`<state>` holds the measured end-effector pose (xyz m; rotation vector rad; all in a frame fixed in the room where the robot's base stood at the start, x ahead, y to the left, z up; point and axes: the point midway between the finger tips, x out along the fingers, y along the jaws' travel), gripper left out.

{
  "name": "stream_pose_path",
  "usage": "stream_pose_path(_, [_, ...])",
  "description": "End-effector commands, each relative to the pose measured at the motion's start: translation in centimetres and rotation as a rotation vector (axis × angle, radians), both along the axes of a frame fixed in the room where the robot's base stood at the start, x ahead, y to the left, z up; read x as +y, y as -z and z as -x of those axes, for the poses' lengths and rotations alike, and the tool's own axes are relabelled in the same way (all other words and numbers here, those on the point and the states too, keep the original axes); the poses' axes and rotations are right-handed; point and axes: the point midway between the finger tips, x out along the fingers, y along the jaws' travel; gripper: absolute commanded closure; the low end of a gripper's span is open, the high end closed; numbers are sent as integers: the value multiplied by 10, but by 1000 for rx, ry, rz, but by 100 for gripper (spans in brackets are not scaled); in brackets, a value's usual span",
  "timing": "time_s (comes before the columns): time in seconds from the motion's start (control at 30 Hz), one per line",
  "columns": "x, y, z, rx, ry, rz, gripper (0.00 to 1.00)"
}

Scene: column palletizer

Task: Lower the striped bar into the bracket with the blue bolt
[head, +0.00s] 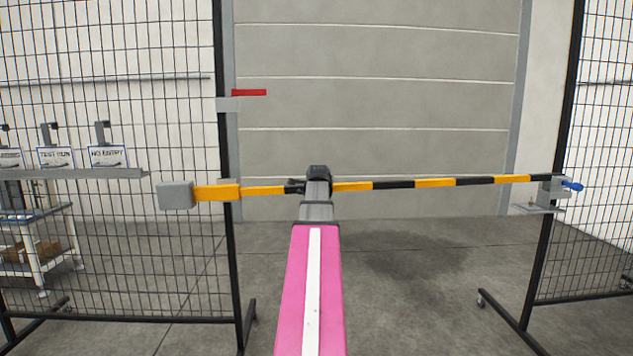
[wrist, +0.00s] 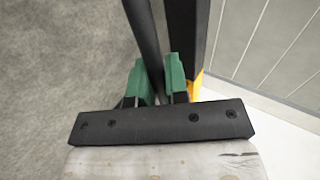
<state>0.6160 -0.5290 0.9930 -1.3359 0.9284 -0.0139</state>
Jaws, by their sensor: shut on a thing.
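The striped bar (head: 434,183), orange and black, spans nearly level across the opening, with a grey block (head: 175,195) at its left end. Its right end meets the grey bracket (head: 551,188) with the blue bolt (head: 573,186); I cannot tell whether it rests in it or sits just above. The far side of the grip is hidden.
Mesh fence panels (head: 110,230) on dark posts stand left and right. A red piece (head: 249,92) sticks out from the left post above the bar. A shelf with signs (head: 75,173) and a cart (head: 35,245) are at the left. The floor below the bar is clear.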

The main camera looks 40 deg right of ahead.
Motion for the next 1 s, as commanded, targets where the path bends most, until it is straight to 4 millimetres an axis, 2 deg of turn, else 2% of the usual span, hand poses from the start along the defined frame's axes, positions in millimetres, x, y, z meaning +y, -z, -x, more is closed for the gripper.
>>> stream_pose_path(0.2, [0, 15, 0, -24, -1, -33, 100])
stream_pose_path(0.67, [1, 23, 0, -24, 1, -53, 100])
stream_pose_path(0.7, [1, 23, 0, -24, 1, -53, 78])
stream_pose_path(0.77, [1, 23, 0, -23, 0, -52, 61])
stream_pose_path(1.0, [1, 21, 0, -26, 0, -46, 61])
